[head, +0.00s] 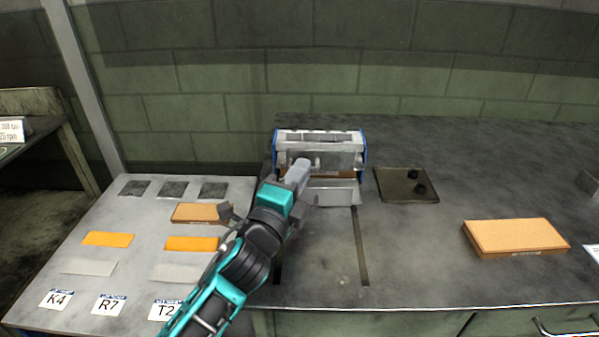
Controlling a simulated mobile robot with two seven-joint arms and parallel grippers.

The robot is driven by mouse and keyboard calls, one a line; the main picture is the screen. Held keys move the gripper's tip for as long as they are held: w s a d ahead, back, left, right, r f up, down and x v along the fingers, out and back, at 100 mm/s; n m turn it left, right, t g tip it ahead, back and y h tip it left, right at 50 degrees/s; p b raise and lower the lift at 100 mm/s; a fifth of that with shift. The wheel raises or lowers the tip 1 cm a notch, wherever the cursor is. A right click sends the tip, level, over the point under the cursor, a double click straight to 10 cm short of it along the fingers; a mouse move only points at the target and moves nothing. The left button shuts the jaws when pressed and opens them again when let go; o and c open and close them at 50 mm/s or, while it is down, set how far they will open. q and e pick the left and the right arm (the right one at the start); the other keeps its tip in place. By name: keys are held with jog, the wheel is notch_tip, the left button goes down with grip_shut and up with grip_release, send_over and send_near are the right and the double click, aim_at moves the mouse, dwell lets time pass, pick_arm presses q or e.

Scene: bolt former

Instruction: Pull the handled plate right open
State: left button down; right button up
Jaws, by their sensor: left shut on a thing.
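The bolt former (362,150) is a box-like machine with blue side edges, standing at the back of the dark bench. A grey, see-through plate (342,160) lies across its front, and a paler ledge (345,194) sits below. My left gripper (301,166) reaches in from the lower left and is shut at the plate's left part. It hides the spot it grips, which I take to be the plate's handle. My right gripper is not in view.
A dark plate with black knobs (400,186) and an orange-brown block (513,237) lie to the right. A light tray table (140,213) with orange and grey pieces and labels K4, R7, T2 stands left.

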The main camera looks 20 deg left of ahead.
pick_arm(q)
jog(key=c, duration=1.3)
grip_release()
jog(key=shift+s, duration=0.15)
jog(key=shift+o, duration=0.3)
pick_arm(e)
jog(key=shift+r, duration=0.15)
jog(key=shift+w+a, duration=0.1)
pick_arm(q)
jog(key=s, duration=0.3)
jog(key=s+a+f+b, duration=0.1)
jog(key=s, duration=0.3)
jog(key=s+f, duration=0.1)
jog(key=s, duration=0.3)
jog(key=shift+s+a, duration=0.25)
jog(key=shift+s, duration=0.55)
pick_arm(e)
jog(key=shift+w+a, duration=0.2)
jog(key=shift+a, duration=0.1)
